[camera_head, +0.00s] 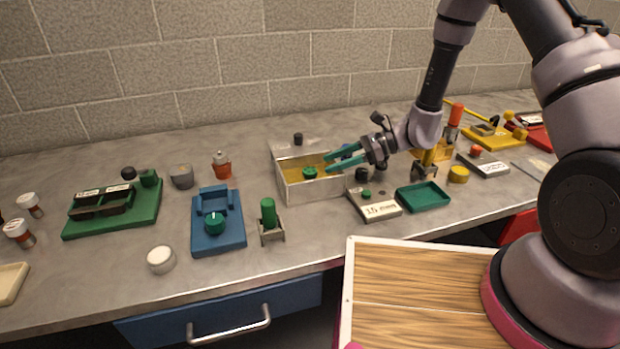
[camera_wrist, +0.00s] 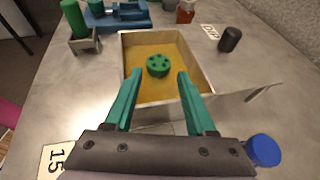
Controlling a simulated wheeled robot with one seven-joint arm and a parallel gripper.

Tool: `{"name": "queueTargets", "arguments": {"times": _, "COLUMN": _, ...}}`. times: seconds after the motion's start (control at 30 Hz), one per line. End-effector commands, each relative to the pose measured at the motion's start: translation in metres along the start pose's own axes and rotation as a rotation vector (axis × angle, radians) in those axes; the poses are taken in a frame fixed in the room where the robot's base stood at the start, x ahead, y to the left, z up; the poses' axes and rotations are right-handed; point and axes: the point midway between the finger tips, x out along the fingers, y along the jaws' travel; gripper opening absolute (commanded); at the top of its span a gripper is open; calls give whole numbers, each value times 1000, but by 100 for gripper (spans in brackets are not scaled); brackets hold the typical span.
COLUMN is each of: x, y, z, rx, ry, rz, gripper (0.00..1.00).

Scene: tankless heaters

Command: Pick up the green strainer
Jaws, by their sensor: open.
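The green strainer (camera_wrist: 158,66) looks like a small round green piece with dark holes. It lies inside an open metal box with a yellow floor (camera_wrist: 127,58). In the head view the strainer (camera_head: 310,172) shows near the middle of the box (camera_head: 310,190). My gripper (camera_wrist: 151,82) is open, with its two green fingers apart and nothing between them. The fingertips are at the box, short of the strainer and to either side of it in the wrist view. In the head view my gripper (camera_head: 329,163) comes in from the right, its fingers pointing left toward the strainer.
The box walls stand around the strainer. A green cylinder in a metal holder (camera_head: 269,213) and a blue fixture (camera_head: 219,232) stand to the left. A labelled grey block (camera_head: 378,209) and a green tray (camera_head: 423,197) lie to the right. A blue cap (camera_wrist: 263,150) is near the gripper.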

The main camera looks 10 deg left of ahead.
Motion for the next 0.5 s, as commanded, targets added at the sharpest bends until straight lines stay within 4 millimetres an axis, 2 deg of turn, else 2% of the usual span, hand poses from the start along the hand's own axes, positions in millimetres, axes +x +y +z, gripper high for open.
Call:
{"name": "queueTargets", "arguments": {"times": 0.3, "x": 43, "y": 2, "z": -4, "rx": 0, "ry": 1, "rz": 3, "gripper": 56}}
{"name": "queueTargets", "arguments": {"times": 0.5, "x": 51, "y": 2, "z": -3, "rx": 0, "ry": 1, "rz": 1, "gripper": 56}}
